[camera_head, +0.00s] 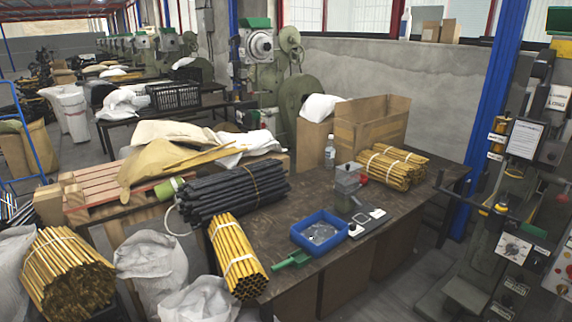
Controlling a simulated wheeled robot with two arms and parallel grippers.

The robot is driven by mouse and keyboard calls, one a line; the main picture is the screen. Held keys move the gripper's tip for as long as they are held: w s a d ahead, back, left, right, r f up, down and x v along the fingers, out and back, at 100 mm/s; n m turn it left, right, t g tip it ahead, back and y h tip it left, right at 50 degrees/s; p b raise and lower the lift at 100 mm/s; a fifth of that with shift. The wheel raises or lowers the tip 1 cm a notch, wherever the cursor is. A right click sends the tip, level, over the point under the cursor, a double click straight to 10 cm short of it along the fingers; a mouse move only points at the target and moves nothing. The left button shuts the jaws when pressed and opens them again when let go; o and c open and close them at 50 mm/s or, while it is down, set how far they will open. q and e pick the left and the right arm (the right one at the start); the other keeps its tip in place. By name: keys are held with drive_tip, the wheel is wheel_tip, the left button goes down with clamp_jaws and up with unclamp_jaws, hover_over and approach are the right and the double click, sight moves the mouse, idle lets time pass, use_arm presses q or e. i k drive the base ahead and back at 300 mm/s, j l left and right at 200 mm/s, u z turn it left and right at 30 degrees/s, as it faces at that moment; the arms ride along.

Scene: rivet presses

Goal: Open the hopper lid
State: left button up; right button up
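No part is plainly recognisable as the hopper lid. A green-grey rivet press (510,245) stands at the right edge, with a dark horizontal bar and a white dial. Neither of my grippers is in view.
A blue tray (299,238) with small parts and a green scoop (292,260) lie at the bench's front edge. Yellow rod bundles (235,255) and a black bundle (215,197) crowd the left. A cardboard box (372,125) and clear bottle (330,155) stand behind.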

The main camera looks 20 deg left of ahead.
sight(349, 167)
drive_tip(key=u, duration=0.2)
drive_tip(key=i+l, duration=0.25)
drive_tip(key=i, duration=0.2)
drive_tip(key=i+l, duration=0.2)
drive_tip(key=i, duration=0.3)
